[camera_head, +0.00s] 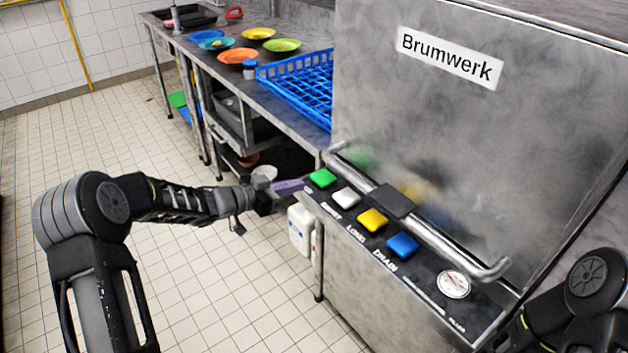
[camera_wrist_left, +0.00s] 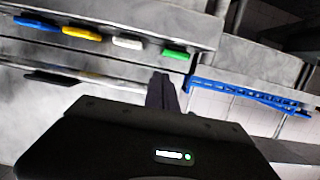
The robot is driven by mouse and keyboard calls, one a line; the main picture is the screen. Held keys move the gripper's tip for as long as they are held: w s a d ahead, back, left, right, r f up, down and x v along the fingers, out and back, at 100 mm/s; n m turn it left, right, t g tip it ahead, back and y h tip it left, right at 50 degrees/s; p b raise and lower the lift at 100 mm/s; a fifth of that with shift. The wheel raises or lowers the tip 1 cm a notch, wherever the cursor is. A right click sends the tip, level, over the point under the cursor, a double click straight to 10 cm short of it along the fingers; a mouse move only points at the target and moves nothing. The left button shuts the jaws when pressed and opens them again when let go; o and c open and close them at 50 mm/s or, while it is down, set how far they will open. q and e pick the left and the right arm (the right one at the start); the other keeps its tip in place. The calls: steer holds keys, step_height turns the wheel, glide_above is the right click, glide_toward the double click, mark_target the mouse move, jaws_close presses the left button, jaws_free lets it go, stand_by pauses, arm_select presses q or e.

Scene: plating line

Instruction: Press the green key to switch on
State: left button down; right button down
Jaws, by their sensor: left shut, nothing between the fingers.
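The green key (camera_head: 322,178) is the leftmost in a row on the front panel of the steel machine (camera_head: 385,120). In the left wrist view the green key (camera_wrist_left: 176,55) is at the right end of the row. My left gripper (camera_head: 300,187) is shut and empty, its tips close to the left of the green key in the head view. In the left wrist view its fingers (camera_wrist_left: 162,88) show just below the green key. I cannot tell whether they touch it. Of my right arm only links show at the lower right; its gripper is out of view.
White (camera_head: 346,197), yellow (camera_head: 372,219) and blue (camera_head: 402,245) keys follow in the row. A bar handle (camera_head: 455,255) runs behind them. A dial (camera_head: 453,284) is at the right. A blue rack (camera_head: 300,88) and colored plates stand on the counter. The floor at left is clear.

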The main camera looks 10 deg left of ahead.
mark_target(323, 185)
arm_select(q)
steer(key=p+x, duration=0.1)
steer(key=x, duration=0.8)
steer(key=shift+w+d, duration=0.3)
steer(key=shift+f, duration=0.1)
